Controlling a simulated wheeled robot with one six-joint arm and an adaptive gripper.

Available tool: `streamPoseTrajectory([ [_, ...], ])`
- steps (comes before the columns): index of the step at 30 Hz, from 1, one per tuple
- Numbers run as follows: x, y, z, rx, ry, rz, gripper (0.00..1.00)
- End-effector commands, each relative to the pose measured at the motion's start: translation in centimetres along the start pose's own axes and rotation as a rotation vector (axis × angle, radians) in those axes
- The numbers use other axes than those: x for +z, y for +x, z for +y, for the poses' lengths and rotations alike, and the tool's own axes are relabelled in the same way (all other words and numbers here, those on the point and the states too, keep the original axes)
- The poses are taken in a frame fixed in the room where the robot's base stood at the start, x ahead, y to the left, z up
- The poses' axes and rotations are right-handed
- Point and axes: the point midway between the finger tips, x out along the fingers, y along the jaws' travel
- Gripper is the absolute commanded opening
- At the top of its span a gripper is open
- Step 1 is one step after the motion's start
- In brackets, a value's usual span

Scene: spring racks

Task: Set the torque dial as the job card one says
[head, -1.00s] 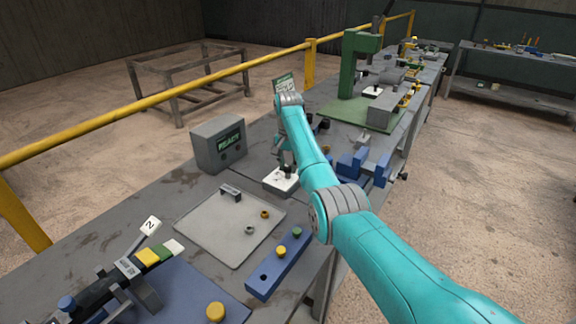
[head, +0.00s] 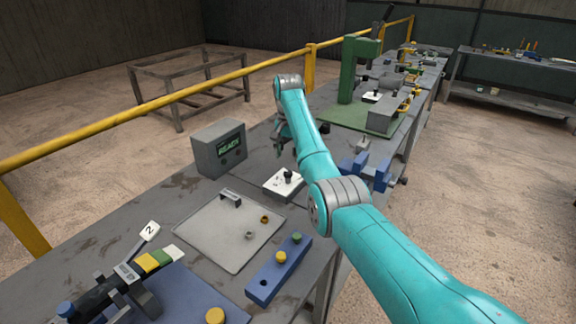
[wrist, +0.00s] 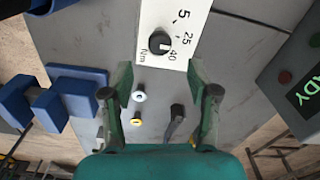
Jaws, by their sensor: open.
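The torque dial is a black knob (wrist: 160,42) on a white plate (wrist: 148,18) marked 5, 25, 40 and Nm. A white mark on the knob points to the right in the wrist view, around the 25 to 40 side; the exact setting is too small to tell. In the head view the knob (head: 288,176) and plate (head: 276,186) stand on the bench. My gripper (wrist: 160,76) is open and empty, its fingertips apart from the knob and off to one side of it. In the head view my gripper (head: 283,140) is beyond the dial. No readable job card shows.
A grey box (head: 219,147) with a green READY screen stands left of the dial. Blue fixtures (head: 379,172) stand right. A white tag marked 2 (head: 149,231) is front left.

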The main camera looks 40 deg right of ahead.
Motion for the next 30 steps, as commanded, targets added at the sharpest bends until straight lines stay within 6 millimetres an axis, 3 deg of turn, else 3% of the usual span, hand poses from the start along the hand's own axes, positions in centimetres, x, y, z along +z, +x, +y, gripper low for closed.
streamPoseTrajectory([
  [3,0.0,-2.3,0.0,-0.001,0.0,0.001,0.6],
  [10,0.0,-4.8,0.0,0.0,0.0,0.0,0.6],
  [30,0.0,-5.2,0.1,0.0,0.0,0.001,0.6],
])
